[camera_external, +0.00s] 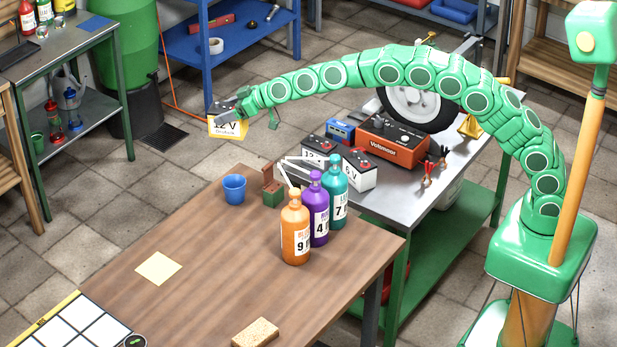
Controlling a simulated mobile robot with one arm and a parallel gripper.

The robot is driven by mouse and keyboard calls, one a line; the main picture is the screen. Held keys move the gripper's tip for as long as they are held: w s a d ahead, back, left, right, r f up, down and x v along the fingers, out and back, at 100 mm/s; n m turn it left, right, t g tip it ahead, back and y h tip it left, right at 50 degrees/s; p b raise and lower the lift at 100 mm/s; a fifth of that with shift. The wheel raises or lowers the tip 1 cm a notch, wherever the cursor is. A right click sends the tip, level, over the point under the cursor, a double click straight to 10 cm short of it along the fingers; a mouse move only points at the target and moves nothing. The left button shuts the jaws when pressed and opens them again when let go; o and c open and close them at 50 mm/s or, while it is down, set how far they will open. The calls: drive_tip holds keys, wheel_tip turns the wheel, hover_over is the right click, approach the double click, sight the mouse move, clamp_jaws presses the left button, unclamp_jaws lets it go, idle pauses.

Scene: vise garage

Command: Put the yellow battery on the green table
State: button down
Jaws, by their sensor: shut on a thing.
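The yellow battery (226,128), with a white label reading 12 V, hangs from my gripper (222,111). My gripper is shut on its top, and the fingertips are partly hidden. It is held in the air left of the tables, over the open floor in the picture. The green-framed table (465,117), with a grey metal top and green legs and lower shelf, stands at centre right. My arm arches above it. Another metal-topped table with a green frame (100,55) stands at the upper left.
The metal top at centre right holds white batteries (356,171), a blue battery (340,131), an orange charger (393,141), a wheel (418,105) and clamps. The wooden table (215,260) in front carries a blue cup (234,188), bottles (318,208) and a sponge (255,333).

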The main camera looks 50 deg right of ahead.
drive_tip(key=s+d+f+m+h, duration=0.1)
drive_tip(key=s+d+f, duration=0.15)
drive_tip(key=d, duration=0.75)
drive_tip(key=s+d+f+m+t+h, duration=0.1)
drive_tip(key=s+d+f+m+h, duration=0.15)
drive_tip(key=d, duration=0.85)
drive_tip(key=s+d+f+m+h, duration=0.1)
drive_tip(key=s+d+f, duration=0.15)
drive_tip(key=d, duration=0.75)
drive_tip(key=s+d, duration=0.2)
drive_tip(key=s, duration=0.5)
drive_tip(key=s+d+f, duration=0.1)
drive_tip(key=s+d, duration=0.2)
drive_tip(key=s, duration=0.5)
drive_tip(key=shift+h, duration=0.35)
drive_tip(key=shift+m, duration=0.25)
drive_tip(key=w+r+m+h, duration=0.3)
drive_tip(key=r, duration=0.8)
drive_tip(key=shift+d+r, duration=0.25)
drive_tip(key=shift+r, duration=0.1)
